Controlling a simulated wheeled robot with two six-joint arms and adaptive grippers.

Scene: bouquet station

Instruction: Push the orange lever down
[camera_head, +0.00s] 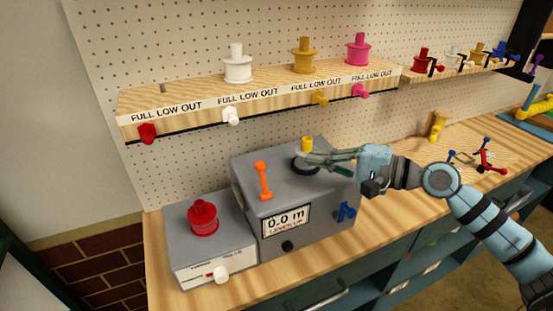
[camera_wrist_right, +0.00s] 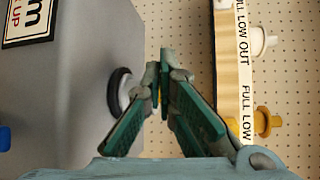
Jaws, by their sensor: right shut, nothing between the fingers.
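The orange lever (camera_head: 263,182) stands upright at the front left of the top of a grey machine box (camera_head: 246,228). The box's display (camera_head: 287,220) reads "0.0 m" and "LEVER UP". My right gripper (camera_head: 303,156) is shut and empty. It is over the box top, to the right of the lever and apart from it, by a black ring (camera_head: 297,167) and a yellow piece (camera_head: 307,143). In the right wrist view the closed fingertips (camera_wrist_right: 165,62) show beside the black ring (camera_wrist_right: 117,94); the lever is not visible there. My left gripper is not in view.
A low grey box with a red spool (camera_head: 203,217) and a white knob (camera_head: 221,273) stands left of the machine. A blue knob (camera_head: 346,211) is on the machine's right side. Above, a wooden shelf (camera_head: 190,98) holds spools.

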